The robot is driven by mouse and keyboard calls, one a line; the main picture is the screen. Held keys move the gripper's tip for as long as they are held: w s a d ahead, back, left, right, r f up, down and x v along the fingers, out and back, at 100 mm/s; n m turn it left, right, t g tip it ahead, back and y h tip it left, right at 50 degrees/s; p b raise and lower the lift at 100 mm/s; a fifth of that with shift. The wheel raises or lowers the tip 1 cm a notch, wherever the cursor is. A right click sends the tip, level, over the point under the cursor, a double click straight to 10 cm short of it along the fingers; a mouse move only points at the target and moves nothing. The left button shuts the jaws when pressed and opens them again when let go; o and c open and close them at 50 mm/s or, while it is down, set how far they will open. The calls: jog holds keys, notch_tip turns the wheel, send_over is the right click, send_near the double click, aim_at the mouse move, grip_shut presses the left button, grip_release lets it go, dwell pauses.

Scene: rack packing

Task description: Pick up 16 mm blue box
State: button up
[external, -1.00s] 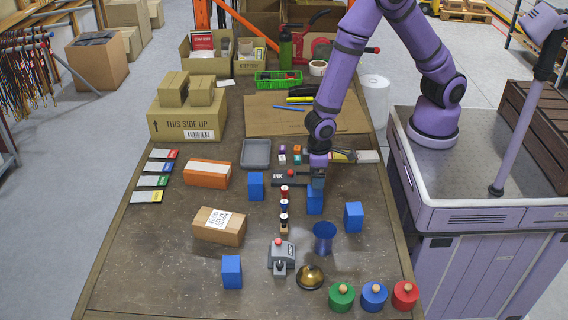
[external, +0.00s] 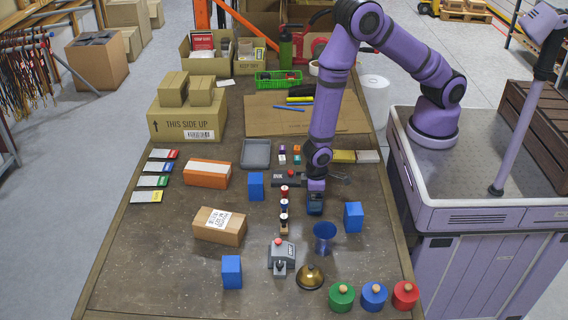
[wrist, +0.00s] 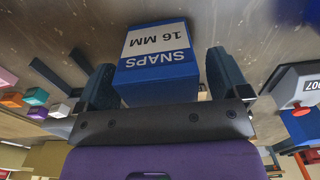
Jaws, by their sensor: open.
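The 16 mm blue box (wrist: 160,75) shows in the wrist view with a white and blue label reading "SNAPS 16 MM", upside down. My gripper (wrist: 163,82) is open, with one finger on each side of the box. Small gaps seem to show between the fingers and the box; contact is unclear. In the external view my gripper (external: 315,207) points down at the middle right of the table and hides most of this box. Other blue boxes stand to the left (external: 256,186), to the right (external: 353,217) and at the front (external: 232,272); their labels cannot be read here.
A row of stamps (external: 284,205) stands just left of my gripper, with a black ink pad (external: 287,180) behind. A grey stamping device (external: 282,255) and brass bell (external: 310,277) are nearer the front.

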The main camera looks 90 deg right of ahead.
jog(key=c, duration=1.1)
